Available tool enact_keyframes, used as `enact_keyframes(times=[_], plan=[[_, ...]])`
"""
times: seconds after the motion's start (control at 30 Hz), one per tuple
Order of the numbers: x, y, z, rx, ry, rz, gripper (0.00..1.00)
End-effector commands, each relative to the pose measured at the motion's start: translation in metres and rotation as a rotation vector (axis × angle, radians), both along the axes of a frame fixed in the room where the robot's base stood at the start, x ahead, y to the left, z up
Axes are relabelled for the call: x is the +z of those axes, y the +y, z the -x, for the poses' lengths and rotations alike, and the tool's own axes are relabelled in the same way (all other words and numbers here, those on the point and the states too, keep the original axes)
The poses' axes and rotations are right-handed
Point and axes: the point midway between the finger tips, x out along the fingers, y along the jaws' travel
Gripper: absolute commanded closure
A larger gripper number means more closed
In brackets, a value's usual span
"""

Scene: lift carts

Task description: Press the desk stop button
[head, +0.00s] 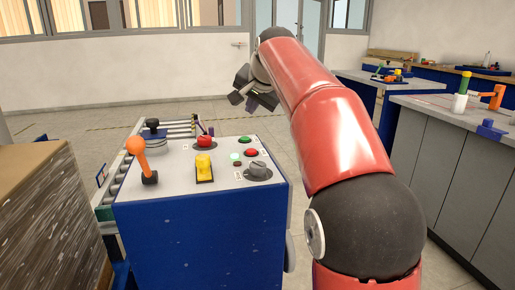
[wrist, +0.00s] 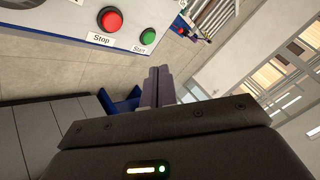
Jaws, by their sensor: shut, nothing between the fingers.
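The control desk (head: 200,234) is a blue box with a light grey top. The desk stop button is a red round button (head: 251,153) at the right of the top, just in front of a green start button (head: 245,139). In the wrist view the red button (wrist: 111,19), labelled "Stop", and the green button (wrist: 148,37), labelled "Start", lie at the top. My gripper (wrist: 159,69) is shut and empty, its fingertips apart from both buttons. In the head view my gripper (head: 251,100) hangs above and beyond the desk's back right edge, partly hidden by my arm.
The desk top also bears a red mushroom button (head: 206,141), a yellow switch (head: 204,167), an orange lever (head: 137,148) and a grey knob (head: 258,171). A roller conveyor (head: 180,128) runs behind. Workbenches (head: 440,150) stand right; a brown stack (head: 45,225) stands left.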

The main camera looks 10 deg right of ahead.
Motion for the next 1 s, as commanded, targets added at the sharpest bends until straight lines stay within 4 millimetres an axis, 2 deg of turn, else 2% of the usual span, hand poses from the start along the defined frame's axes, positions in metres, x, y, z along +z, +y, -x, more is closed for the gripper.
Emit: enact_keyframes(times=[0.47, 1.0], plan=[[-0.005, 0.0, 0.0, -0.001, 0.001, -0.002, 1.0], [-0.078, 0.0, 0.0, -0.001, 0.0, -0.001, 1.0]])
